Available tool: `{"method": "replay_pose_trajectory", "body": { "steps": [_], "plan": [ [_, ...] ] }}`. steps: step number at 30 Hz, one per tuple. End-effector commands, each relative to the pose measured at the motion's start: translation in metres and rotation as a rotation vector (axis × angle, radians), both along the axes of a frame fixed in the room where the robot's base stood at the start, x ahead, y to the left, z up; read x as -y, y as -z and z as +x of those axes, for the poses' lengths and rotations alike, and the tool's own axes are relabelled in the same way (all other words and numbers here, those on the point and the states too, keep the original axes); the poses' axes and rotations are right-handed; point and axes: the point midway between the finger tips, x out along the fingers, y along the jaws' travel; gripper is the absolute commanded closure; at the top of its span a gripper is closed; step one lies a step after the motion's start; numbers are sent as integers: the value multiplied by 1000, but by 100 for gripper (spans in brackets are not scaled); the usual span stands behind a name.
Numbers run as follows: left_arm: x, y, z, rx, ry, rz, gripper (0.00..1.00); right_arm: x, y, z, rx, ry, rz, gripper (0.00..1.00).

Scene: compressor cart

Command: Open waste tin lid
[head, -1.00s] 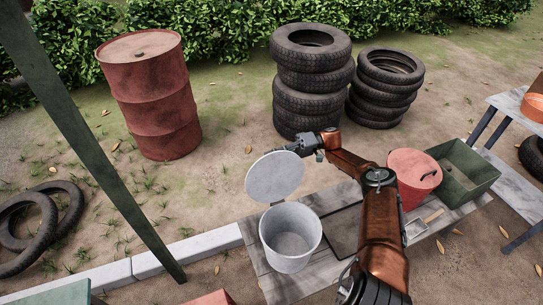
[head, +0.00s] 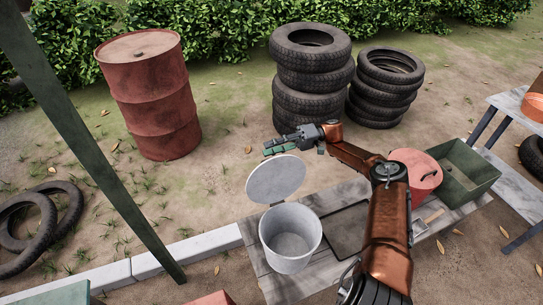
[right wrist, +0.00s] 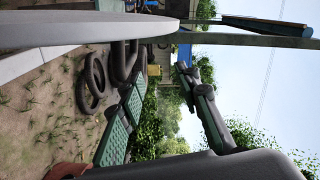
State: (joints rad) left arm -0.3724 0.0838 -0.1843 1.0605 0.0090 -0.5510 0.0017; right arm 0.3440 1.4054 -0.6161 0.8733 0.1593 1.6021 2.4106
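The waste tin (head: 290,244) is a pale grey round bin standing on low wooden boards in the head view. Its round lid (head: 276,181) stands raised and tilted up at the far side of the rim, and the inside of the tin shows empty. My right gripper (head: 269,147) is just beyond the lid's top edge, with green-padded fingers. They look parted and hold nothing. I cannot tell whether they touch the lid. In the right wrist view a pale curved edge, likely the lid (right wrist: 90,30), fills the upper left. My left gripper is not in view.
A red bucket with a lid (head: 414,170) and a green crate (head: 470,176) stand right of my right arm. Tyre stacks (head: 311,82) and a red drum (head: 150,95) stand behind. A green post (head: 90,140) crosses the left. Open ground lies between drum and tin.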

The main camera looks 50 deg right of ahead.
Motion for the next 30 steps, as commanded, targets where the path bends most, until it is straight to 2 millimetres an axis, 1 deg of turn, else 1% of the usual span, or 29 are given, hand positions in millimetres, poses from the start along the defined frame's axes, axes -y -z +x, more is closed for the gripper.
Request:
{"method": "replay_pose_trajectory", "body": {
  "steps": [1, 3, 6, 9, 13, 30],
  "plan": [
    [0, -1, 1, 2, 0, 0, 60, 1, -17, 0, 8, 1, -7, 75],
    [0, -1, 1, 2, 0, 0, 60, 1, -28, 0, 4, 0, -6, 75],
    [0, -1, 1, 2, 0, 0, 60, 1, -41, 0, 3, -2, -6, 75],
    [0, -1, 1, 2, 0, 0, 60, 1, -49, 0, 1, 0, -4, 75],
    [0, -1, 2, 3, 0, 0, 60, 0, -53, 0, 0, -1, -4, 75],
    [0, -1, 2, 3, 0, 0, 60, 0, -54, 0, -1, -1, -5, 75]
  ]
}}
